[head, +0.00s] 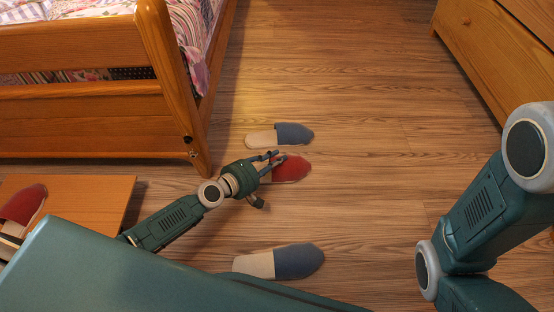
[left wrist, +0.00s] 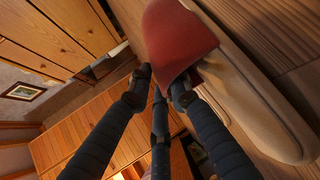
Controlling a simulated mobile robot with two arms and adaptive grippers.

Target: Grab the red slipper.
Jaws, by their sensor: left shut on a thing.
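A red slipper (head: 290,168) with a beige sole lies on the wood floor, between two blue-and-beige slippers. My left gripper (head: 272,160) reaches it from the left and is shut on its red upper, hiding part of it. In the left wrist view the red slipper (left wrist: 180,38) is close, and the fingers of my left gripper (left wrist: 162,80) meet the edge of its red upper. A second red slipper (head: 22,204) sits at the left edge, on or beside a low wooden board. My right gripper is not in view; only part of that arm shows at the right.
One blue slipper (head: 294,134) lies just behind the red one, another blue slipper (head: 298,261) nearer to me. A wooden bed (head: 85,120) stands at the upper left, a wooden cabinet (head: 490,45) at the upper right.

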